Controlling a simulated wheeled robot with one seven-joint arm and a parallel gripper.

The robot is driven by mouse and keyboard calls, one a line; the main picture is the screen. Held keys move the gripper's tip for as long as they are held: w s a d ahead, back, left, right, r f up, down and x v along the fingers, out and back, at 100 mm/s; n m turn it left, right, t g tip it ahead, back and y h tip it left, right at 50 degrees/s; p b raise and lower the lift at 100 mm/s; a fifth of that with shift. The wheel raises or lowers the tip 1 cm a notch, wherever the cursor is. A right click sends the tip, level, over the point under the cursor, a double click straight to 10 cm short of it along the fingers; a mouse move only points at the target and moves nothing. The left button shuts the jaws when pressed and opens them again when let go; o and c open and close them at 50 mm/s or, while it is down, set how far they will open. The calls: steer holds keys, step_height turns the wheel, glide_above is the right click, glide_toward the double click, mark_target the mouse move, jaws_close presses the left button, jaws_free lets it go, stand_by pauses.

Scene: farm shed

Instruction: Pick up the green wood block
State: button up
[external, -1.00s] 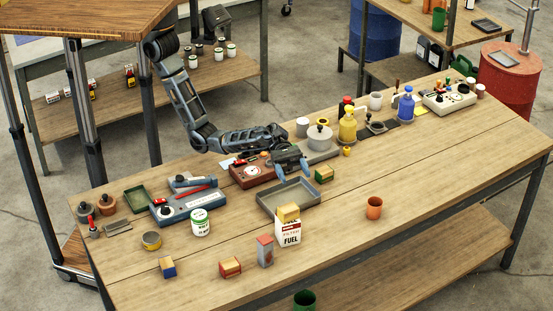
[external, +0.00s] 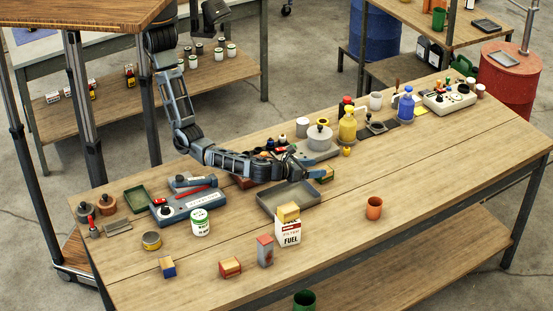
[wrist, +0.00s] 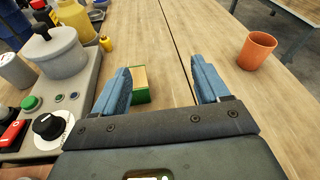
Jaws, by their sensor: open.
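The green wood block (external: 327,173) has green sides and a bare wood top. It sits on the workbench just behind the grey tray's right corner, partly hidden by my gripper (external: 313,174) in the external view. My gripper is open and low over the bench, its fingers pointing right toward the block. In the wrist view, the block (wrist: 139,86) shows between the two blue fingers of my gripper (wrist: 161,72), close beside the left finger and partly hidden by it. I cannot tell whether that finger touches it.
A grey tray (external: 268,205) lies in front of my gripper. A control box with knobs (wrist: 88,92) and a grey pot (wrist: 55,50) stand left in the wrist view. An orange cup (external: 374,208) stands to the right. The bench between the block and cup is clear.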

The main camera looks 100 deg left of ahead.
steer(key=s+f+g, duration=0.2)
steer(key=s+f, duration=0.1)
steer(key=f, duration=0.1)
steer(key=shift+s+a+g+y, duration=0.25)
steer(key=shift+a+g+y, duration=0.05)
steer(key=shift+a+g, duration=0.1)
steer(key=shift+w+a+f, duration=0.1)
steer(key=shift+a+f, duration=0.1)
steer(key=shift+a, duration=0.05)
steer(key=b+x, duration=0.2)
steer(key=x, duration=0.4)
steer(key=shift+f, duration=0.15)
steer(key=shift+w+a+f+b, duration=0.1)
steer(key=shift+w+a+b, duration=0.15)
steer(key=shift+a+b, duration=0.1)
steer(key=shift+c, duration=0.3)
steer(key=c, duration=1)
